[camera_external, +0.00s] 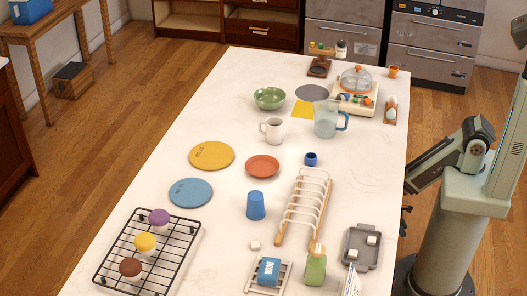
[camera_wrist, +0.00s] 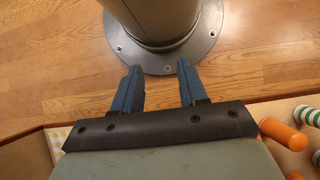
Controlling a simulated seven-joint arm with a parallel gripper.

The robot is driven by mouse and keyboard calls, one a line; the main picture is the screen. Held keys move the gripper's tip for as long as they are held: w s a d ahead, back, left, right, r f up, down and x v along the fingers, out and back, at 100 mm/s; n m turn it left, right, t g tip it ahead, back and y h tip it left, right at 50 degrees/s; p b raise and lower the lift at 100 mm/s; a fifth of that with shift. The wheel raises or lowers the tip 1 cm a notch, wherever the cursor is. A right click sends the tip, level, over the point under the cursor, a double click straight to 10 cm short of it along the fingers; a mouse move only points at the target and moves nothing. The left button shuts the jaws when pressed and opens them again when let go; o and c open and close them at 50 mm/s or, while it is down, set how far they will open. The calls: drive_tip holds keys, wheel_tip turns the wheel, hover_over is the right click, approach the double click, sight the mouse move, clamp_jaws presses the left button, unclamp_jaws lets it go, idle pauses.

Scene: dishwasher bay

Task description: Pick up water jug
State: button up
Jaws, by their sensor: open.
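The water jug (camera_external: 326,118) is a translucent pale-blue pitcher with a darker blue handle on its right side. It stands upright on the far half of the white table (camera_external: 225,120), right of the white mug (camera_external: 272,130). My gripper (camera_external: 404,221) hangs low beside the table's right edge, well apart from the jug and nearer the camera. In the wrist view my gripper (camera_wrist: 160,80) is open and empty, its two blue fingers apart over the wooden floor. The jug does not show in the wrist view.
A board with a clear dome (camera_external: 357,80) stands close behind the jug. A green bowl (camera_external: 269,98), a grey disc (camera_external: 312,92) and a small blue cup (camera_external: 311,159) are around it. A white rack (camera_external: 312,190) stands nearer.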

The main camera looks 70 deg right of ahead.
drive_tip(key=shift+o, duration=0.2)
drive_tip(key=o, duration=0.8)
